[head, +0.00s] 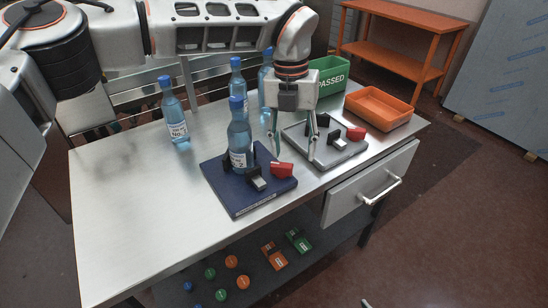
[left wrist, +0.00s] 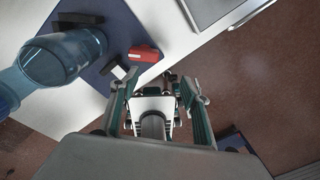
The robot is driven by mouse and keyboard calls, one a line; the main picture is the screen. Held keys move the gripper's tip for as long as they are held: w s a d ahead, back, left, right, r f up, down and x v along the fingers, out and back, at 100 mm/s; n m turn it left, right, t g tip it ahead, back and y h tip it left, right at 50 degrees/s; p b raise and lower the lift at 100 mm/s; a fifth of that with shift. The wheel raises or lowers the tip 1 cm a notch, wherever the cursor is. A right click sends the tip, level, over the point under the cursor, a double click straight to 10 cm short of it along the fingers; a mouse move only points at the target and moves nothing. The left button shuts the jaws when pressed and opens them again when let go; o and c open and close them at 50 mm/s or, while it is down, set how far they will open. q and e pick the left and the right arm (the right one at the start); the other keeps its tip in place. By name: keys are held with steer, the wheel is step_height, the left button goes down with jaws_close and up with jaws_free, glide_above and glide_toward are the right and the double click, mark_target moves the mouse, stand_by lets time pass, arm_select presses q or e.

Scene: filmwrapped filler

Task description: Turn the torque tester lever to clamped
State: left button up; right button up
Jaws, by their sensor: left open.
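A navy base (head: 236,200) on the steel table holds an upright blue bottle (head: 240,140) between black blocks, with a grey-and-black part (head: 257,178) and a red lever-like block (head: 282,169) beside it. A grey base (head: 340,152) behind it to the right has black blocks and another red block (head: 356,133), but no bottle. I cannot tell which is the torque tester. My left gripper (head: 294,158) is open, pointing down between the two bases. In the left wrist view its open fingers (left wrist: 158,88) show below the red block (left wrist: 144,53), with nothing held. My right gripper is not in view.
Several more blue bottles (head: 174,112) stand at the back. A green bin (head: 332,78) marked PASSED and an orange bin (head: 379,107) stand at the right. A drawer handle (head: 381,190) sticks out in front. Coloured caps (head: 231,262) lie on the lower shelf. The table's left side is clear.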

mark_target(282, 164)
arm_select(q)
steer(key=shift+w+a+r+n+t+y, duration=0.2)
steer(key=shift+w+a+r, duration=0.25)
steer(key=shift+a, duration=0.2)
steer(key=shift+w+a+r+n+t+y, duration=0.1)
steer(key=shift+w+a+r+y, duration=0.1)
steer(key=shift+w+a+r, duration=0.3)
steer(key=shift+a+f, duration=0.1)
steer(key=shift+f, duration=3.85)
steer(key=c, duration=0.8)
